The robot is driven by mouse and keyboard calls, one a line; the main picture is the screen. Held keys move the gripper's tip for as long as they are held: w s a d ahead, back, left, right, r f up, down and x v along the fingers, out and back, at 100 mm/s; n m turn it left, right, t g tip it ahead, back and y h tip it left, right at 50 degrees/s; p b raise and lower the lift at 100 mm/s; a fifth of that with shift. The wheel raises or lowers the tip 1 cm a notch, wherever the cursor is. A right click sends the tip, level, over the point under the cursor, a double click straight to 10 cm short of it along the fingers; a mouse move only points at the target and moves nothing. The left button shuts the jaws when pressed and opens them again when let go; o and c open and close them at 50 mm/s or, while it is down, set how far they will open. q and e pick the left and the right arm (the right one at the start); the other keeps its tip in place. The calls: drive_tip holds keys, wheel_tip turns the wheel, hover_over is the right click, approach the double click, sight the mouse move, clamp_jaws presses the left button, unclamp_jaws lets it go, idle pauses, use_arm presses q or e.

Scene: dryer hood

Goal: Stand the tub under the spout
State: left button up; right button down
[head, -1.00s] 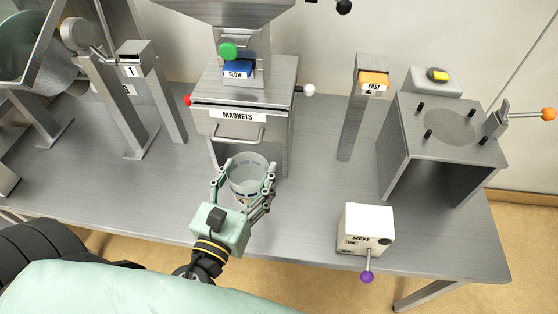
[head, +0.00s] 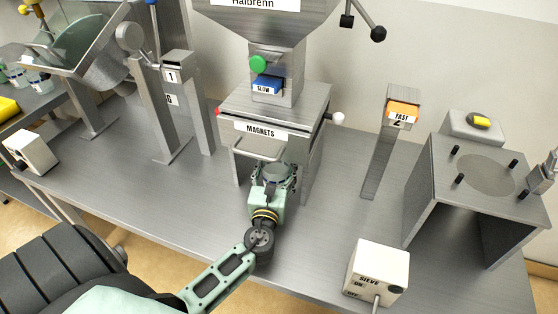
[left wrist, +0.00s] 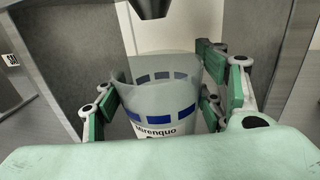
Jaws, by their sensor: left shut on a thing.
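The tub (left wrist: 165,105) is a see-through cup with blue marks and a printed name. It looks upright in the left wrist view, and its top also shows in the head view (head: 279,172). My left gripper (head: 273,180) is shut on it, with fingers on both sides of its wall (left wrist: 160,100). The gripper reaches in at the front of the MAGNETS housing (head: 289,104), between its legs. A dark spout (left wrist: 152,7) hangs above the tub's mouth at the top of the left wrist view. The tub's base is hidden. My right gripper is not in view.
The housing's side walls (left wrist: 212,20) stand close on both sides. A wire handle (head: 257,150) sticks out in front above the gripper. A white SIEVE switch box (head: 377,268) stands at the front right. The steel bench (head: 335,225) is clear between them.

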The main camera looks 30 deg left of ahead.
use_arm(q)
drive_tip(key=x, duration=0.2)
drive_tip(key=shift+w+a, duration=0.15)
drive_tip(key=shift+w, duration=0.15)
drive_tip(key=b+x, duration=0.1)
drive_tip(key=x, duration=0.2)
drive_tip(key=shift+w+f+b, duration=0.1)
drive_tip(key=shift+f+b, duration=0.45)
drive_tip(key=shift+f, duration=0.35)
drive_tip(key=shift+r, duration=0.15)
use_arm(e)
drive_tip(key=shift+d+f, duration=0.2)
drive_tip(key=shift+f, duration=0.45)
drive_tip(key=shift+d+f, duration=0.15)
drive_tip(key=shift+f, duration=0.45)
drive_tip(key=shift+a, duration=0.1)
use_arm(q)
drive_tip(key=o, duration=1.2)
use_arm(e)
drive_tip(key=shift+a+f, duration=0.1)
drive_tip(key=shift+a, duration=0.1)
